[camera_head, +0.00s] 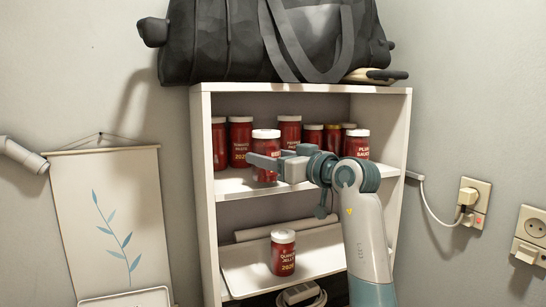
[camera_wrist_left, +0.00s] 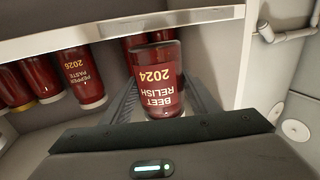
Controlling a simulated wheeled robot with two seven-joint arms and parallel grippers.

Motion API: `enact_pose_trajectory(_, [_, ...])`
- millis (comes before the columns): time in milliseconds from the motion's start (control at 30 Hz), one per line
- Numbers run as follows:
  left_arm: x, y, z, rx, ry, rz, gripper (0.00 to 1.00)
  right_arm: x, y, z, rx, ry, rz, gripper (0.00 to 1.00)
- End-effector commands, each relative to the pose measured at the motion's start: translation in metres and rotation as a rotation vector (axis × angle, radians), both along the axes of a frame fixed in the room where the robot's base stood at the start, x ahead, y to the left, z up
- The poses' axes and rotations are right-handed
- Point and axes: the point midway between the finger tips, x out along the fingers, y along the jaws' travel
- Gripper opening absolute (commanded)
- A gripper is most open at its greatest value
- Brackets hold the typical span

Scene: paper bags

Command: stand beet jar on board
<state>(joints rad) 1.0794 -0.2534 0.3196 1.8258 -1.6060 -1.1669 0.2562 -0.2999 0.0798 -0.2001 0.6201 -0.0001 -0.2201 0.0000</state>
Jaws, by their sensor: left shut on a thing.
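The beet jar, labelled "BEET RELISH 2024" in the left wrist view (camera_wrist_left: 158,85), is red with a white lid. In the head view the jar (camera_head: 265,146) is upright at the front of the upper shelf. My left gripper (camera_head: 268,163) is shut on it, with one finger along each side; it also shows in the left wrist view (camera_wrist_left: 158,100). I cannot tell whether the jar's base touches the shelf. A pale board (camera_head: 245,277) lies in the lower compartment, with a red "QUINCE JELLY" jar (camera_head: 283,252) standing on it. My right gripper is not in view.
Several red jars stand behind on the upper shelf (camera_head: 232,186), including a plum sauce jar (camera_head: 357,145). A pale roll (camera_head: 285,228) lies behind the board. A dark bag (camera_head: 225,45) sits on top of the cabinet. The board has bare room beside the quince jar.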

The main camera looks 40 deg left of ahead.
Motion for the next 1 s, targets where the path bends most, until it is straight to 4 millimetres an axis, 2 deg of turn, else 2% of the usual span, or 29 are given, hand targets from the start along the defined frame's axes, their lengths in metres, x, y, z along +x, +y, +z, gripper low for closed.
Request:
enact_pose_trajectory(400, [0.013, 0.027, 0.000, 0.004, -0.002, 0.001, 0.23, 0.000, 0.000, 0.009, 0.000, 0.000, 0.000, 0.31])
enact_pose_trajectory(433, [0.013, 0.026, -0.006, 0.004, -0.002, 0.000, 0.23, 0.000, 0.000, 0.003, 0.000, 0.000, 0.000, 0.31])
enact_pose_trajectory(600, [0.013, 0.026, -0.012, 0.004, -0.003, 0.000, 0.23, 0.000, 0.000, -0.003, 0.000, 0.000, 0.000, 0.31])
enact_pose_trajectory(1000, [0.013, 0.026, -0.013, 0.004, -0.003, 0.000, 0.23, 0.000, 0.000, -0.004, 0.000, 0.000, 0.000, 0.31])
